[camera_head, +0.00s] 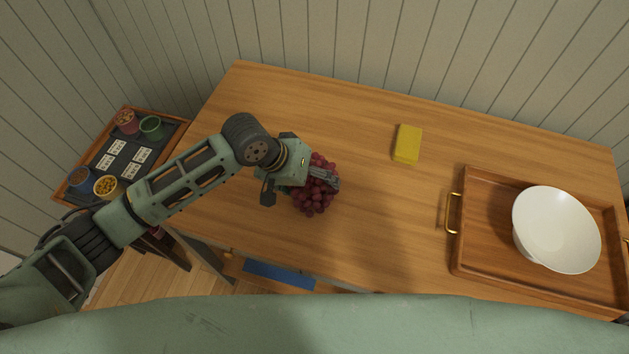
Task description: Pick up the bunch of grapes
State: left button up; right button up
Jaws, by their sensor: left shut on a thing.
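The bunch of grapes (312,198) is dark red and sits at the middle left of the wooden table (360,250) in the head view. My left gripper (322,182) reaches it from the left and is shut on it, with the fingers over its upper part. The gripper hides part of the bunch. I cannot tell whether the grapes touch the table or are slightly above it. My right gripper is not in view.
A yellow block (407,144) lies toward the back. A wooden tray (480,180) with brass handles holds a white bowl (556,230) at the right. A side stand with a dark tray (125,150) of small pots is at the left. Table between is clear.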

pick_arm(q)
jog(key=c, duration=0.5)
jog(key=shift+c, duration=0.9)
jog(key=shift+r, duration=0.1)
